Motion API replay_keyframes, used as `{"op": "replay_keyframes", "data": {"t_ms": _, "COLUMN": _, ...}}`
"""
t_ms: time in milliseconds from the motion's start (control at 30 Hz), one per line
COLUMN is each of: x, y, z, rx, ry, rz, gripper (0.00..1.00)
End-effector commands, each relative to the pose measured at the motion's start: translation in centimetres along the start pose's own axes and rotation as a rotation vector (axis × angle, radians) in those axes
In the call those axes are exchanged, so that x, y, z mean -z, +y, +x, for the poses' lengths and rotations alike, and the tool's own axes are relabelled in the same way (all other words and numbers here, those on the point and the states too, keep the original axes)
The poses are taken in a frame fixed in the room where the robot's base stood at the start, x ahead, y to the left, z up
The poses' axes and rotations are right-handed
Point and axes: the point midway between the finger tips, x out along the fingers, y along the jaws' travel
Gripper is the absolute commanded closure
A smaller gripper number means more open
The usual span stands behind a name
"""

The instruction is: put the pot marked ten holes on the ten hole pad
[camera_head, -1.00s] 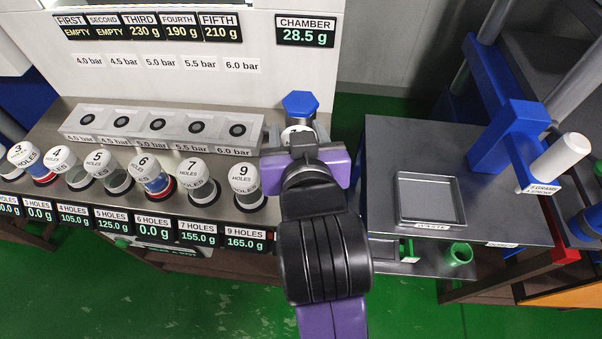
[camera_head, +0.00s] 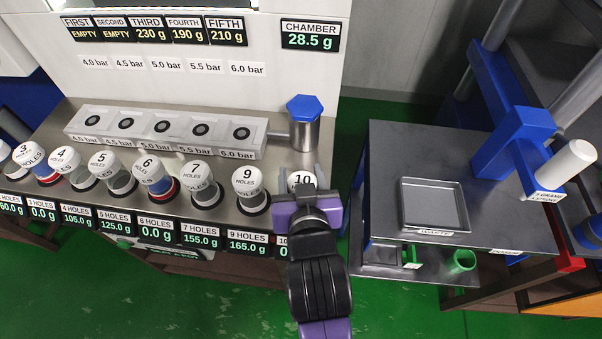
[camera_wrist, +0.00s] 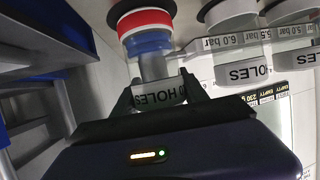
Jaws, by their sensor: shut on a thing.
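The pot marked 10 holes has a white cap (camera_head: 302,180) that shows just beyond my gripper (camera_head: 304,193) at the right end of the front row. My gripper is shut on this pot. In the wrist view the pot's "HOLES" label (camera_wrist: 158,97) sits between the fingers (camera_wrist: 160,92), with a clear section and blue and red bands (camera_wrist: 146,24) beyond it. The ten hole pad is hidden behind my gripper and the pot; its label (camera_head: 282,241) is partly covered. I cannot tell whether the pot touches the pad.
The 9 holes pot (camera_head: 249,187) stands close on the left, with several other pots beyond it. A blue-lidded canister (camera_head: 303,120) and the pressure block (camera_head: 160,130) are behind. A side table with a grey tray (camera_head: 434,204) is right, across a gap.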

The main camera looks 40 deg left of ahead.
Motion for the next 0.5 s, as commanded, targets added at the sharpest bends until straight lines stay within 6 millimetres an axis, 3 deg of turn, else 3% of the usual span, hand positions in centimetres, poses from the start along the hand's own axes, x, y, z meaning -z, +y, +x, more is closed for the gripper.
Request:
{"op": "replay_keyframes", "data": {"t_ms": 200, "x": -0.24, "y": 0.03, "z": 0.13, "rx": 0.0, "ry": 0.002, "rz": 0.001, "gripper": 1.0}}
{"op": "replay_keyframes", "data": {"t_ms": 233, "x": -0.3, "y": 0.03, "z": 0.13, "rx": 0.0, "ry": 0.0, "rz": 0.0, "gripper": 0.45}}
{"op": "replay_keyframes", "data": {"t_ms": 333, "x": -0.27, "y": 0.02, "z": 0.11, "rx": 0.0, "ry": 0.0, "rz": 0.0, "gripper": 0.27}}
{"op": "replay_keyframes", "data": {"t_ms": 500, "x": -0.26, "y": 0.01, "z": 0.11, "rx": 0.0, "ry": 0.0, "rz": 0.0, "gripper": 0.27}}
